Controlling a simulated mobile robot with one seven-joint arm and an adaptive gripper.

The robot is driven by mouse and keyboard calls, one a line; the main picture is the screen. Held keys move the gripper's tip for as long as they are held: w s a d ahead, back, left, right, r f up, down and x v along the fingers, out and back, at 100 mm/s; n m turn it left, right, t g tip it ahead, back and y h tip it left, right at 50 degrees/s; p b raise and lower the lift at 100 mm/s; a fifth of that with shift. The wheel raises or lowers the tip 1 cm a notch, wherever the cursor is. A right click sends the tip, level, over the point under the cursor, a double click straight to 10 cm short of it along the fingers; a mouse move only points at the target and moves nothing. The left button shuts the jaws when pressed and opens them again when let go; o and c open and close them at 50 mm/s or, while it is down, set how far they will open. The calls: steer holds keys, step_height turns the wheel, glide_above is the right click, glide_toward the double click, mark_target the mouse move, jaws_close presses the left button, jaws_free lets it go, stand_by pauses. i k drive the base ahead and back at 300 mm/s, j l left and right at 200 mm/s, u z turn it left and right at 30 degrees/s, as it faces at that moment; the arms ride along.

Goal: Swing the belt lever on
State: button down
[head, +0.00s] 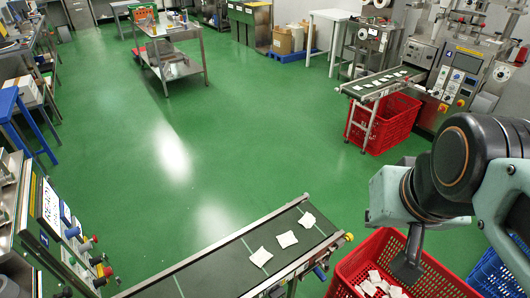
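The near conveyor belt (215,275) runs up from the bottom edge to the lower middle, with several white teabag packets (286,239) on it. A yellow knob (348,237) sits at its right end, and a small blue part (320,272) shows below its side rail. I cannot tell for sure which part is the belt lever. My gripper (407,268) hangs down at the lower right, over a red crate, right of the belt's end and apart from the knob. Only a dark finger part shows, so its opening is unclear.
The red crate (455,277) holds several packets; a blue crate (492,272) stands beside it. A control panel (52,208) with coloured buttons is at the left. Another conveyor (362,88) and packing machine (459,85) stand at the upper right. The green floor (240,130) between is clear.

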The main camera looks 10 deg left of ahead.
mark_target(326, 267)
steer(key=j+u, duration=0.1)
steer(key=u, duration=0.35)
steer(key=j+u, duration=0.1)
steer(key=u, duration=0.4)
steer(key=j+u, duration=0.1)
steer(key=u, duration=0.35)
steer(key=z, duration=1.65)
steer(key=l+u, duration=0.65)
steer(key=l, duration=0.3)
steer(key=u, duration=1.5)
